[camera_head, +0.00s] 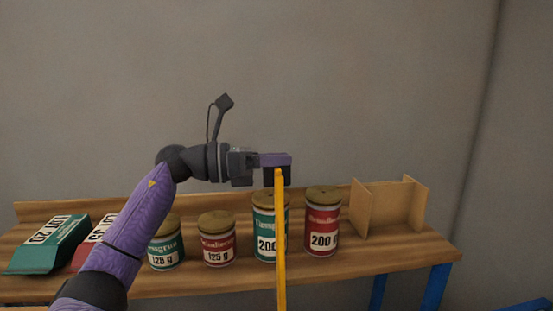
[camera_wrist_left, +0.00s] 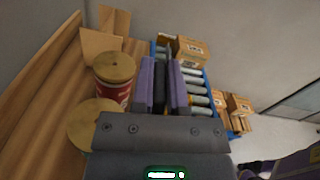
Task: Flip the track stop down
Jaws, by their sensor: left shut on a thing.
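A narrow yellow upright bar (camera_head: 280,240), which looks like the track stop, stands in front of the shelf in the head view. My left gripper (camera_head: 276,168) is at its top end, with the fingers pointing right. The left wrist view shows the purple fingers of this gripper (camera_wrist_left: 166,84) close together, with a dark strip between them. The gripper is shut on the top of the bar. The fingers hide the gripped part, and the bar's lower end runs out of the head view. My right gripper is not in view.
A wooden shelf (camera_head: 205,284) behind the bar holds a green tin (camera_head: 264,226), a red tin (camera_head: 322,226), smaller tins, flat packets and a cardboard divider (camera_head: 390,208). The left wrist view shows a roller track with a blue frame and cardboard boxes (camera_wrist_left: 191,50) beyond the fingers.

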